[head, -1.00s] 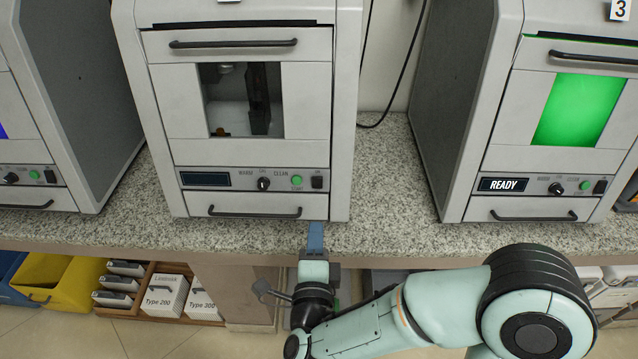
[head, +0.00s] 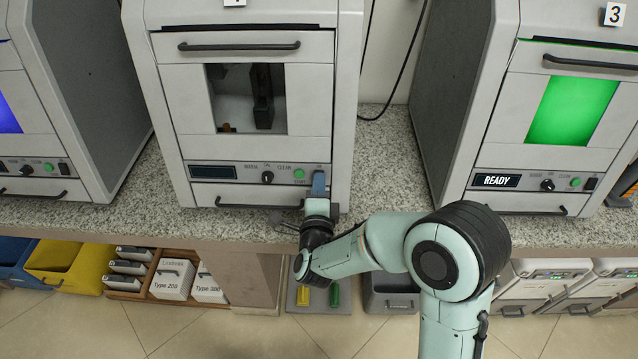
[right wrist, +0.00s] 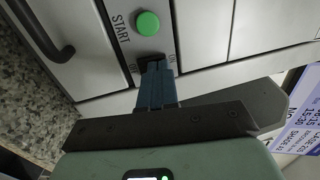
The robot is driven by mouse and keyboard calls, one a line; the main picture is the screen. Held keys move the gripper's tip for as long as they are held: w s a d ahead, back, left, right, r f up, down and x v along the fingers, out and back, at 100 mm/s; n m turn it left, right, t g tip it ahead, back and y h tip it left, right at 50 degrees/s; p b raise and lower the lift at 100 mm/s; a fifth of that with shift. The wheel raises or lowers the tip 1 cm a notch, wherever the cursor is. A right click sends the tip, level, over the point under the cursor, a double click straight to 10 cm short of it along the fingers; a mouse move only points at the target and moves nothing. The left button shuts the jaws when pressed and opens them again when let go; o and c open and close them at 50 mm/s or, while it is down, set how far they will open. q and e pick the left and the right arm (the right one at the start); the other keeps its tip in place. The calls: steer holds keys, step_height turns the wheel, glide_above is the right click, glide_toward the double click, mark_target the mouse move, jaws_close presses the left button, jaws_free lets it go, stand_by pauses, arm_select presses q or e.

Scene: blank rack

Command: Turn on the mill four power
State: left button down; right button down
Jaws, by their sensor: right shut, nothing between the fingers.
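The middle mill (head: 240,110) stands on the counter with a dark window and a dark display (head: 214,172); the number tag at its top is cut off. My right gripper (head: 318,183) is shut and empty, its blue fingertips at the right end of the mill's control panel, covering the power switch in the head view. In the right wrist view, the fingertips (right wrist: 157,84) are right at the black power switch (right wrist: 151,62), which is partly hidden behind them. I cannot tell whether they touch or press it. My left gripper is not in view.
The green start button (head: 299,174) and a black knob (head: 267,177) sit left of the fingertips. A drawer handle (head: 258,205) is below. Mill 3 (head: 545,185) at right shows READY and a green window. Granite counter (head: 385,165) is clear between the mills.

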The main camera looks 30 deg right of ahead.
mark_target(321, 165)
steer(key=g+p, duration=0.1)
steer(key=r+g+y+p, duration=0.1)
steer(key=p, duration=0.2)
steer(key=shift+w+d+r+g+y+p, duration=0.3)
steer(key=shift+w+r+g+y+p, duration=0.05)
steer(key=shift+w+r+g+y, duration=0.05)
steer(key=shift+s+f+b, duration=0.1)
steer(key=shift+f+b, duration=0.2)
steer(key=shift+b, duration=0.05)
steer(key=shift+r, duration=0.1)
steer(key=shift+w+d+r+p, duration=0.1)
steer(key=shift+r+p, duration=0.15)
steer(key=shift+r, duration=0.1)
steer(key=shift+w+d+r+p, duration=0.1)
steer(key=shift+r+p, duration=0.1)
steer(key=shift+r, duration=0.15)
